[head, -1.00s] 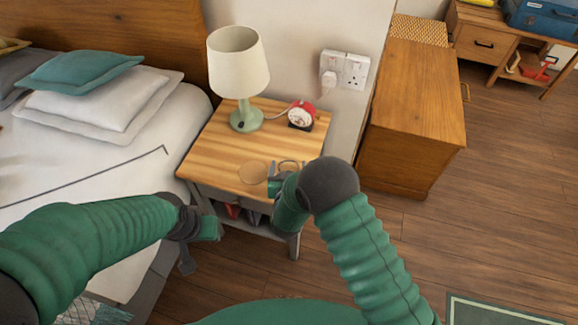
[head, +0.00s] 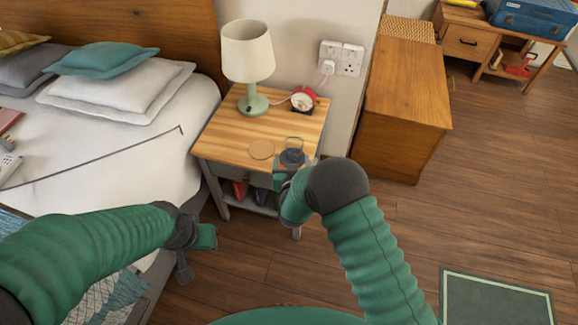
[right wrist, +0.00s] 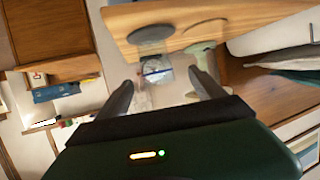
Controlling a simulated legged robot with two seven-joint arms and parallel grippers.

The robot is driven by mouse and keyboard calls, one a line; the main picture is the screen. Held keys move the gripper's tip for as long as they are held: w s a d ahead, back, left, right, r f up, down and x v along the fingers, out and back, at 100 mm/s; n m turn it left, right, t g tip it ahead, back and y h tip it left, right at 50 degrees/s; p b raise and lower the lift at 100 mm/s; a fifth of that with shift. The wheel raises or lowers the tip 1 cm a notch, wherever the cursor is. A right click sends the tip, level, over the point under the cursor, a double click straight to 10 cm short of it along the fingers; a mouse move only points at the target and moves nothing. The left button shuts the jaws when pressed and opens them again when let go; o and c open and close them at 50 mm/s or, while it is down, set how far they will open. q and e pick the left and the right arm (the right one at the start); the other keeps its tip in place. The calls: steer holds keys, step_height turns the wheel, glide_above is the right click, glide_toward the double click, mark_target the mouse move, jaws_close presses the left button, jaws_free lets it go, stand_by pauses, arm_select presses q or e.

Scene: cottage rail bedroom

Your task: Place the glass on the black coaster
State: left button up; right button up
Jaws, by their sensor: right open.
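The clear glass (head: 294,141) stands upright near the right front of the wooden nightstand. The black coaster (head: 291,157) shows as a dark disc at its base, and the glass appears to stand on it. In the right wrist view, which is upside down, the black coaster (right wrist: 151,32) is at the top with the glass (right wrist: 156,70) below it. My right gripper (right wrist: 162,82) is open, its fingers apart with the glass between or just beyond their tips. In the head view my right gripper (head: 288,168) partly covers the coaster. My left gripper (head: 196,250) hangs beside the bed, its jaws unclear.
A tan round coaster (head: 262,149) lies left of the glass on the nightstand (head: 222,135). A green lamp (head: 248,70) and a red alarm clock (head: 303,99) stand behind. The bed (head: 110,160) is at the left. A wooden cabinet (head: 405,90) stands at the right.

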steer(key=s+d+r+g+y, duration=0.1)
steer(key=s+d+r+g, duration=0.45)
steer(key=s+d, duration=0.25)
steer(key=s+d+r+g, duration=0.1)
steer(key=s+d+g, duration=0.2)
steer(key=s, duration=0.8)
steer(key=s+d+r+g, duration=0.2)
steer(key=s+d, duration=0.4)
steer(key=s, duration=0.5)
steer(key=shift+s+d+g+h, duration=0.25)
steer(key=shift+s+g+h, duration=0.1)
steer(key=shift+g, duration=0.1)
steer(key=shift+c, duration=0.2)
